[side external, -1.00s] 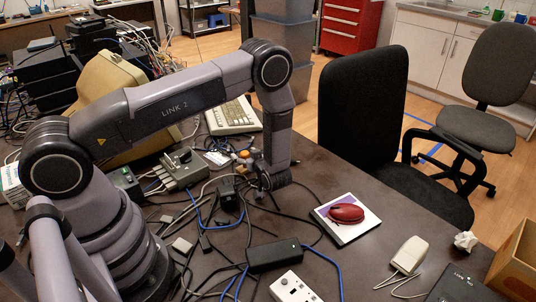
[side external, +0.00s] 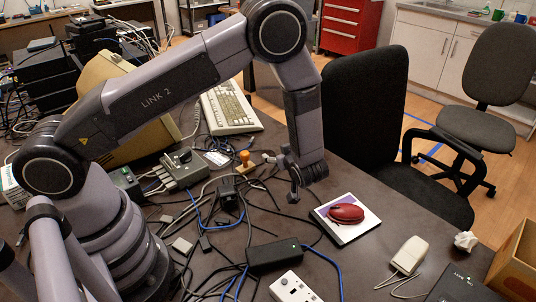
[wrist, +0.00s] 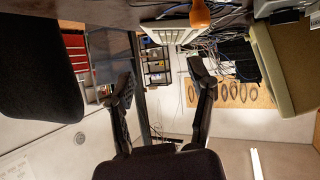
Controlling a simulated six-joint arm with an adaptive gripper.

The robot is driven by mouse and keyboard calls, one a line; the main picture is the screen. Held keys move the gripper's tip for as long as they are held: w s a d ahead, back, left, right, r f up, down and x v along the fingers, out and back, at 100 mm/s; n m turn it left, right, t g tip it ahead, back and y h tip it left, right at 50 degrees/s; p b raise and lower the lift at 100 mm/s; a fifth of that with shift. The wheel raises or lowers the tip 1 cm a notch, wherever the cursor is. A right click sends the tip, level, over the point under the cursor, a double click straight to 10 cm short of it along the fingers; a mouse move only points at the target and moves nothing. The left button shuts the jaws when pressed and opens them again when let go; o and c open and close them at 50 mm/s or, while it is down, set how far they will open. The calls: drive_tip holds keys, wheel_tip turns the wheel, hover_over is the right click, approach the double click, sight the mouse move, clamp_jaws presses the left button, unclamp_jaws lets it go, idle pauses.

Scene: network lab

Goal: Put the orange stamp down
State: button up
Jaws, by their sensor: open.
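The orange stamp (side external: 244,157) stands upright on the table, handle up, behind the tangle of cables and near the beige keyboard. My gripper (side external: 281,178) is open and empty, just to the right of the stamp and apart from it. In the wrist view the stamp's orange handle (wrist: 200,14) shows at the top edge, outside the fingers. The two fingers of my gripper (wrist: 163,84) are spread wide there, with nothing between them.
The keyboard (side external: 231,108) lies behind the stamp. Black and blue cables and a power brick (side external: 274,255) cover the table's middle. A black chair (side external: 365,115) stands at the far edge.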

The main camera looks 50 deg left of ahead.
drive_tip(key=w+d+r+m+t+h, duration=0.25)
drive_tip(key=w+r+h, duration=0.3)
drive_tip(key=r, duration=0.45)
drive_tip(key=s+d+r+m+t+h, duration=0.1)
drive_tip(key=d+r+m+h, duration=0.15)
drive_tip(key=r, duration=0.45)
drive_tip(key=s+d+r+m+t+h, duration=0.1)
drive_tip(key=s+d+r+t+h, duration=0.1)
drive_tip(key=r+h, duration=0.35)
drive_tip(key=s+r+m+g+h, duration=0.1)
drive_tip(key=s+r+m+g, duration=0.1)
drive_tip(key=s+r+m, duration=0.65)
drive_tip(key=s+a+g+y, duration=0.1)
drive_tip(key=s+a, duration=0.2)
drive_tip(key=s, duration=0.8)
drive_tip(key=s+a+g+y, duration=0.1)
drive_tip(key=s+a, duration=0.3)
drive_tip(key=s, duration=0.7)
drive_tip(key=shift+s+a+f+g+y, duration=0.25)
drive_tip(key=shift+f+g+y, duration=0.1)
drive_tip(key=shift+f+y, duration=0.1)
drive_tip(key=shift+m, duration=0.25)
